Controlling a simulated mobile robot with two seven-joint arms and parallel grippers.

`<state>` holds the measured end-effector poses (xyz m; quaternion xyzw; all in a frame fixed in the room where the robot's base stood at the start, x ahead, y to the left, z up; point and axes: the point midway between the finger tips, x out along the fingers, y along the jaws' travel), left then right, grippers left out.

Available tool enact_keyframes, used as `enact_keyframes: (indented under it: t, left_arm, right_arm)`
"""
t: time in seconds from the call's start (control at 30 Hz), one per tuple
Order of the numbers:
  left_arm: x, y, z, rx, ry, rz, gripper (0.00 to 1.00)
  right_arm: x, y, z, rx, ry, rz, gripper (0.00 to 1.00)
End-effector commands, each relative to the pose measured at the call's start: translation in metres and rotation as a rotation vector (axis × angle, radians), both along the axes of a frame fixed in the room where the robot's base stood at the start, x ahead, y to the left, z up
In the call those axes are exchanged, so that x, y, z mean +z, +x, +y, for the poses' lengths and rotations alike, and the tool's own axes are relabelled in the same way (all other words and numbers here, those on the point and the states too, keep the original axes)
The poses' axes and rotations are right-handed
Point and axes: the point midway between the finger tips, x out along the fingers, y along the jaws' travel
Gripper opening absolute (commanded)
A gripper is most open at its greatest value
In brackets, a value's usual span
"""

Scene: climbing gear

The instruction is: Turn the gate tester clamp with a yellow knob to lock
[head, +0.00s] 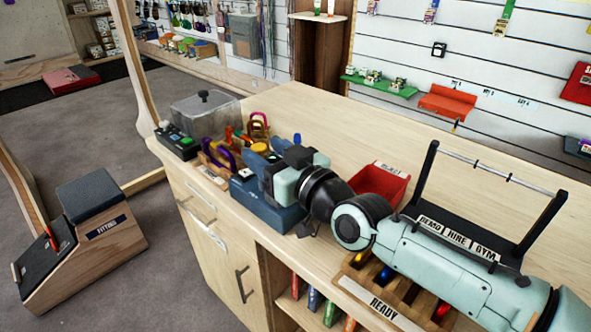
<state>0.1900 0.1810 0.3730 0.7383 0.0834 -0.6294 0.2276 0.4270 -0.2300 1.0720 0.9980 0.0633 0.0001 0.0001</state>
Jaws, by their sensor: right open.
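The gate tester (272,212) is a dark blue box near the left front edge of the counter. Whether a finger touches the knob I cannot tell. My gripper and wrist hide much of the tester's top, and the clamp's lock position is not readable. My left gripper is not in view.
Carabiners (219,153) in several colours stand in a wooden rack just left of the tester. A red tray (381,180), a slotted READY rack (372,310) and a black DEMO stand (528,231) are right. The counter's back is clear.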

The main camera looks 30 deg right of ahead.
Motion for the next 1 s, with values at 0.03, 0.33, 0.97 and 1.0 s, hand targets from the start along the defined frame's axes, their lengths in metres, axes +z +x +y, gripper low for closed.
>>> enact_keyframes:
  t: [0.03,0.33,0.97,1.0]
  left_arm:
    - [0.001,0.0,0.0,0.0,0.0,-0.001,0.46]
    - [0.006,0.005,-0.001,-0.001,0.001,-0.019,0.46]
    - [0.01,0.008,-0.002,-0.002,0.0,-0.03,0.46]
    - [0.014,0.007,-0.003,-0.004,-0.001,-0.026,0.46]
  right_arm:
    - [0.002,-0.013,-0.002,-0.001,0.001,-0.004,0.54]
    - [0.002,-0.078,-0.011,-0.002,0.001,-0.004,0.54]
    - [0.001,-0.104,-0.014,0.0,-0.004,0.003,0.28]
    - [0.003,-0.104,-0.013,0.001,-0.014,0.01,0.15]
